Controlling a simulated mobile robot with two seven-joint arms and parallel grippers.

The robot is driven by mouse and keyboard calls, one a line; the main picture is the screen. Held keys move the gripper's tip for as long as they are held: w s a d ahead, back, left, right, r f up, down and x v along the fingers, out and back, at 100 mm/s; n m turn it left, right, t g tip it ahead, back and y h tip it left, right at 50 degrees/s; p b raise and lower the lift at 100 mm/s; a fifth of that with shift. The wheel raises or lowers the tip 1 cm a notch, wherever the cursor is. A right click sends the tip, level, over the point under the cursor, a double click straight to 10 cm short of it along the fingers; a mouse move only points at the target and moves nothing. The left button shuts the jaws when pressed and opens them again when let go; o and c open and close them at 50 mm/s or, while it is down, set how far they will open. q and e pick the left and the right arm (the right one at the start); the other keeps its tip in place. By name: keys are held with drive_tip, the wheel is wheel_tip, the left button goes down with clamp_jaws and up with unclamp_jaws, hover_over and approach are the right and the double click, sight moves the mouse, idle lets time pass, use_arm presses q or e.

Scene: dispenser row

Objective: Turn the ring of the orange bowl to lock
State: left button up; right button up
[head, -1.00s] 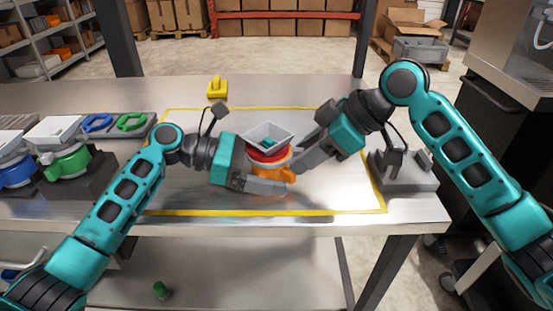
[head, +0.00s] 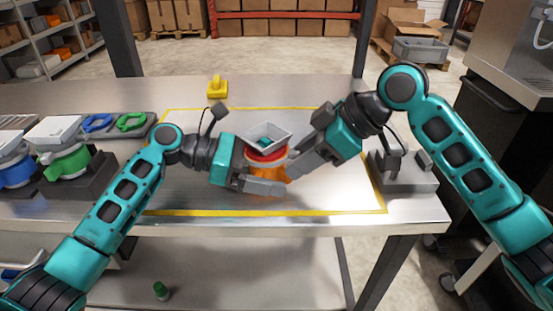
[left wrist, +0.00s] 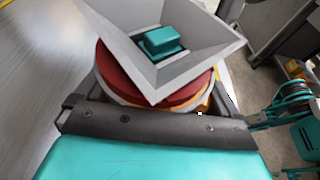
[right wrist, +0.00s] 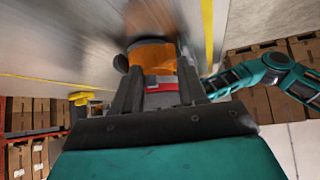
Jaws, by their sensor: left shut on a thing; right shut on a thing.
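The dispenser stands in the taped area, with a grey square hopper (head: 263,137) on top, a red band (head: 265,156) under it and the orange bowl (head: 266,173) below. A teal block (left wrist: 162,42) lies in the hopper. My left gripper (head: 268,181) is shut around the dispenser's body from the left, its near finger across the orange part. My right gripper (head: 291,171) is shut on the orange bowl's right side. The right wrist view shows the orange bowl (right wrist: 153,57) at its fingers, with a red piece between them. The exact grip on the ring is hidden.
Dispensers with green (head: 68,162) and blue (head: 15,172) parts stand at the left, beside a tray with blue and green rings (head: 130,122). A yellow piece (head: 217,88) is at the back. A grey fixture (head: 405,172) is at the right. The taped area is otherwise clear.

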use_arm(q)
drive_tip(key=shift+d+r, duration=0.1)
drive_tip(key=shift+d, duration=0.15)
use_arm(e)
drive_tip(key=shift+s+a, duration=0.55)
drive_tip(key=shift+a, duration=0.05)
use_arm(q)
drive_tip(key=shift+s, duration=0.1)
use_arm(e)
drive_tip(key=shift+w, duration=0.3)
drive_tip(key=shift+d, duration=0.1)
drive_tip(key=shift+d+r, duration=0.15)
drive_tip(key=shift+r, duration=0.05)
use_arm(q)
drive_tip(key=shift+a, duration=0.2)
use_arm(e)
drive_tip(key=w+v, duration=0.1)
drive_tip(key=v, duration=0.5)
drive_tip(key=shift+s+d+r, duration=0.2)
drive_tip(key=shift+s+d, duration=0.15)
use_arm(q)
drive_tip(key=o, duration=0.5)
drive_tip(key=shift+c, duration=0.2)
drive_tip(key=shift+a, duration=0.1)
